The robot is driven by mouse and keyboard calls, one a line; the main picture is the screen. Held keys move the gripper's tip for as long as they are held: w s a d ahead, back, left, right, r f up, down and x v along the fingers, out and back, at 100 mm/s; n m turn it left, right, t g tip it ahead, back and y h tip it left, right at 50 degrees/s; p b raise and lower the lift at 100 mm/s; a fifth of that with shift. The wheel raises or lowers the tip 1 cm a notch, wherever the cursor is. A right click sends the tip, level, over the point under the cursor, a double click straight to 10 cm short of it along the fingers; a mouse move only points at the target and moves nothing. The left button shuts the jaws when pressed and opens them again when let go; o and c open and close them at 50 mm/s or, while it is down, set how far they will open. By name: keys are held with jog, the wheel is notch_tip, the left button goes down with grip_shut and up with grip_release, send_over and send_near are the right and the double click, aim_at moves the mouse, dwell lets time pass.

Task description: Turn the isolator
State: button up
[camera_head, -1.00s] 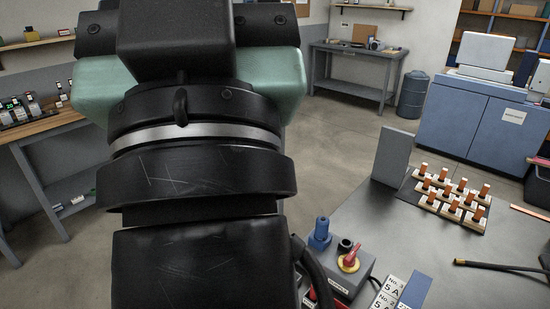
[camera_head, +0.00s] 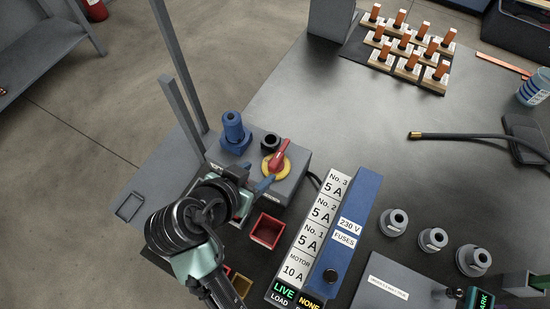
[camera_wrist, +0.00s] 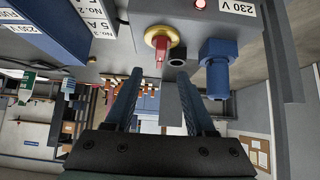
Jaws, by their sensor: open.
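The isolator is a red handle (camera_head: 279,154) on a yellow disc (camera_head: 267,168), mounted on a grey box (camera_head: 292,183). In the wrist view the red handle (camera_wrist: 161,52) shows above the space between the fingers, with the yellow disc (camera_wrist: 153,35) around its base. My gripper (camera_wrist: 160,75) is open and empty, its two blue fingers spread apart. In the head view my gripper (camera_head: 255,178) is just left of and below the handle, close to the box. No contact with the handle is visible. A blue connector (camera_head: 233,128) and a black socket (camera_head: 271,141) sit beside the isolator.
A blue fuse panel (camera_head: 357,210) with white labels stands right of the box. A red square tray (camera_head: 268,231) lies below it. A grey post (camera_head: 181,70) rises at the left. Several orange-topped pieces stand on a mat (camera_head: 352,50) behind.

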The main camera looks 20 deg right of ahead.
aim_at(275, 161)
jog(key=b+x, duration=0.1)
jog(key=x, duration=1)
jog(key=shift+w+d+f, duration=0.15)
jog(key=shift+d+f, duration=0.05)
jog(key=shift+f, duration=0.05)
grip_shut()
